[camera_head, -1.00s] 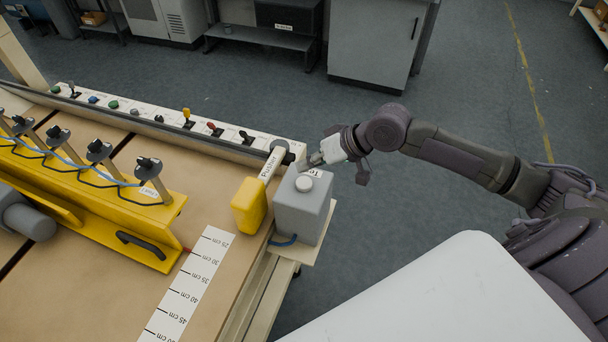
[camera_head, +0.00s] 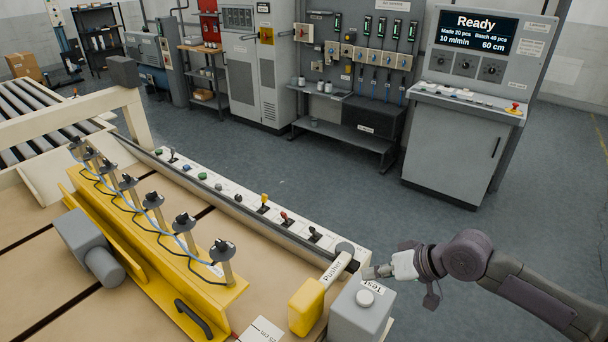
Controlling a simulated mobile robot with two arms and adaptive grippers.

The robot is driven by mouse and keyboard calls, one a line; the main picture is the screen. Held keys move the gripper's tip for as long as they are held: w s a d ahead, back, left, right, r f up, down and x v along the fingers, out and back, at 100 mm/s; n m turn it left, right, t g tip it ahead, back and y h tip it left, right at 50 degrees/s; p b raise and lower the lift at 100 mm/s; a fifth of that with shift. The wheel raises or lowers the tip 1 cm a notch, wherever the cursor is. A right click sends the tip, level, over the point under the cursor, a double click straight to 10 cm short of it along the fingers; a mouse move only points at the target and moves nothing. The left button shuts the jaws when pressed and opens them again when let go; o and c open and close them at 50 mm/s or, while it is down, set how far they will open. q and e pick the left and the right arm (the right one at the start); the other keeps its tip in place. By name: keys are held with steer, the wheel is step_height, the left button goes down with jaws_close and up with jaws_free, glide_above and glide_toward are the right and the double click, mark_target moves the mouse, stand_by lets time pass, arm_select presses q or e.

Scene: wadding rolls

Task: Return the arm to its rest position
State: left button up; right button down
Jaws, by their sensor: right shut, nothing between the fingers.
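My right gripper (camera_head: 378,271) is shut and empty. It is just above and behind the grey box labelled "Test" (camera_head: 358,318) with a round white button on top, at the right end of the machine table. From this view I cannot tell whether the fingertips touch the box. My right arm (camera_head: 500,270) reaches in from the lower right. My left gripper is not in view.
A yellow block (camera_head: 306,307) on the "Pusher" bar sits left of the box. A strip of switches (camera_head: 239,200) runs along the table edge. A yellow frame with several nozzles (camera_head: 160,260) stands left. A control cabinet (camera_head: 460,140) reading "Ready" stands behind; grey floor (camera_head: 330,190) lies between.

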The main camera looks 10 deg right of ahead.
steer(key=n+g, duration=0.1)
steer(key=n, duration=0.1)
glide_above(356, 311)
steer(key=s+a, duration=0.2)
steer(key=s, duration=0.1)
step_height(356, 311, down, 5)
steer(key=s+a+f+n+h, duration=0.1)
steer(key=s+a+f, duration=0.2)
steer(key=s, duration=0.2)
steer(key=s+d+f+m+g+h, duration=0.1)
steer(key=s+d+h, duration=0.15)
steer(key=s, duration=0.45)
steer(key=s+d+f+m+g+h, duration=0.1)
steer(key=s+d+f+h, duration=0.15)
steer(key=s, duration=0.35)
step_height(356, 311, down, 31)
steer(key=s+g+b, duration=0.1)
steer(key=s+b, duration=0.1)
steer(key=b, duration=0.2)
steer(key=s+d+f+n+g+b, duration=0.1)
steer(key=s+d+f+b, duration=0.1)
steer(key=s+f, duration=1.3)
step_height(356, 311, down, 3)
steer(key=shift+s+d+f+h+b, duration=0.15)
steer(key=shift+s+h+b, duration=0.25)
steer(key=shift+b, duration=0.4)
